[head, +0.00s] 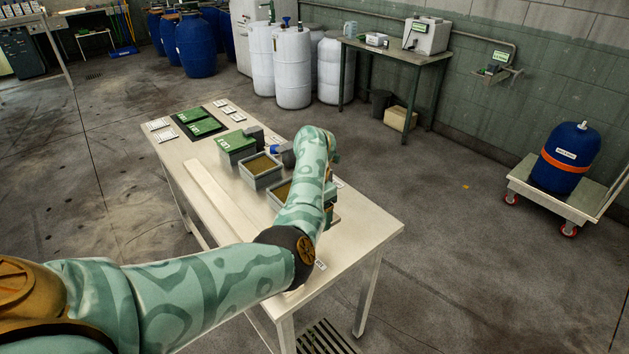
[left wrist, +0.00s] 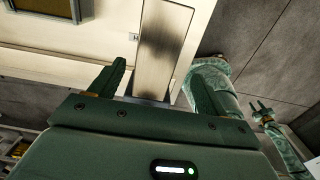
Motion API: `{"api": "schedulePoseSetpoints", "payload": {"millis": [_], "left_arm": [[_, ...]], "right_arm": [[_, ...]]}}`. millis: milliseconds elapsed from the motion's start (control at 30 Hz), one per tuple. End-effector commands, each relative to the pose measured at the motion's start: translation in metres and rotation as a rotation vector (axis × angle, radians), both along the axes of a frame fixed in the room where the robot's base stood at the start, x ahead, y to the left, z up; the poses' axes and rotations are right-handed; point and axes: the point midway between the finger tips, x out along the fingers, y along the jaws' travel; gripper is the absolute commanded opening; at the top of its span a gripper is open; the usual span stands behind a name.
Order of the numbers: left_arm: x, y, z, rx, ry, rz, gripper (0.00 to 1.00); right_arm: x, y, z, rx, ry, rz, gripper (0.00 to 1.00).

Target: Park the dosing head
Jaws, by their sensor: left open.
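I cannot make out the dosing head for certain in either view. My left gripper (left wrist: 158,76) is open, with nothing between its fingers. A brushed metal plate (left wrist: 166,40) shows beyond the fingers, apart from them. In the head view my left arm reaches over the right part of the pale table (head: 365,222) and hides most of the gripper and what lies under it. My right gripper (left wrist: 262,106) shows small at the right of the left wrist view, fingers apart and empty.
Two grey trays of brown material, a nearer one (head: 275,200) and a farther one (head: 262,181), stand beside a green labelled box (head: 236,146). Green panels (head: 200,123) and white cards lie at the far end. A blue drum (head: 566,158) sits on a cart at right.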

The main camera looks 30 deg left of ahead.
Motion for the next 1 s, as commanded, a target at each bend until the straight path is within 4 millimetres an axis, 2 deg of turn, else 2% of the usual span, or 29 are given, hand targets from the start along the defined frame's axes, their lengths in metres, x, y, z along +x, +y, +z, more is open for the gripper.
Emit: {"api": "schedulePoseSetpoints", "payload": {"millis": [33,200,400,600,1000], "left_arm": [[0.001,-0.001,0.021,0.0,-0.006,0.0,0.76],[0.001,-0.001,0.069,-0.002,-0.005,0.0,0.76],[0.0,-0.002,0.109,-0.003,-0.002,0.0,0.76],[0.0,-0.002,0.124,-0.002,0.0,-0.002,0.76],[0.0,-0.002,0.125,-0.002,0.001,-0.002,0.76]], "right_arm": [[0.002,0.0,0.011,0.0,-0.004,0.0,0.37],[0.004,0.0,0.029,0.0,-0.009,-0.001,0.37],[0.006,0.0,0.043,0.0,-0.014,-0.001,0.37],[0.006,0.0,0.047,0.001,-0.015,-0.001,0.37],[0.006,0.003,0.046,0.004,-0.015,-0.002,0.37]]}}
